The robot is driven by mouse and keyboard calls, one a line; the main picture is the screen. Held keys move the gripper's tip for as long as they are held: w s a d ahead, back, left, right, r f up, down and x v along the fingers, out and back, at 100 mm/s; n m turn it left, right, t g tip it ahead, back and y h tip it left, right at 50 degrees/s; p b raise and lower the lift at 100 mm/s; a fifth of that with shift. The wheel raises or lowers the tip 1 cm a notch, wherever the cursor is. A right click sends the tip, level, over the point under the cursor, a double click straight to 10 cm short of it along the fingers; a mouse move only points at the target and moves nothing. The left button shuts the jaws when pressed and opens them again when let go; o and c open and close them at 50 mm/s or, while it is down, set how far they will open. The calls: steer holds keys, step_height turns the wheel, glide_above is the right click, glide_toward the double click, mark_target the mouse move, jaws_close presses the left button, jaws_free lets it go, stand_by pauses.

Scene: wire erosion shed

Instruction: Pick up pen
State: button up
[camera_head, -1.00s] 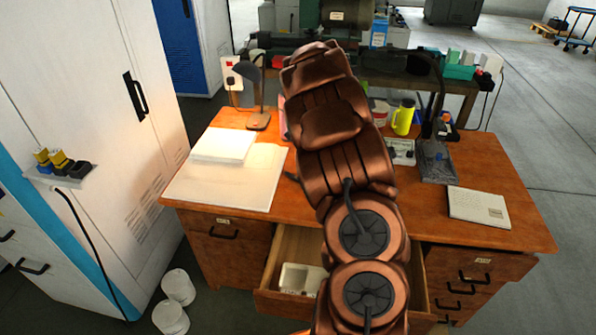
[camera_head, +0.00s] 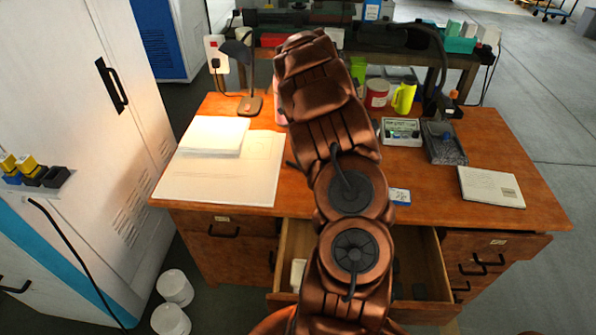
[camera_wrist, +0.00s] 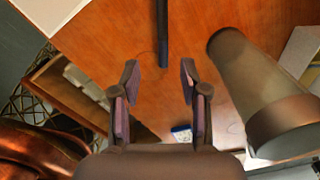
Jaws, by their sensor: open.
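In the wrist view a thin dark rod, likely the pen (camera_wrist: 162,30), runs from the top edge down over the orange-brown desktop. Its lower end lies just ahead of and between the fingertips of my gripper (camera_wrist: 159,72). My gripper is open, with its two fingers spread left and right and nothing between the pads. I cannot tell how high the fingers are above the desk. In the head view my arm hides the gripper, and I cannot make out the pen for certain.
The wooden desk (camera_head: 450,200) holds a pale pad (camera_head: 225,180), a dark lamp (camera_head: 250,100), a yellow-green mug (camera_head: 404,97) and a blue-white box (camera_head: 400,196). A drawer (camera_head: 430,265) stands open at the front. A tapered grey cylinder (camera_wrist: 262,90) is close right of my gripper.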

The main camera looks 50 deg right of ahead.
steer(key=shift+w+f, duration=0.3)
steer(key=shift+f, duration=0.3)
steer(key=shift+s+d+f+p, duration=0.15)
steer(key=shift+f+p, duration=0.65)
steer(key=shift+f, duration=0.9)
steer(key=shift+f+p, duration=0.7)
steer(key=shift+f, duration=1.25)
jaws_close()
steer(key=shift+r, duration=0.15)
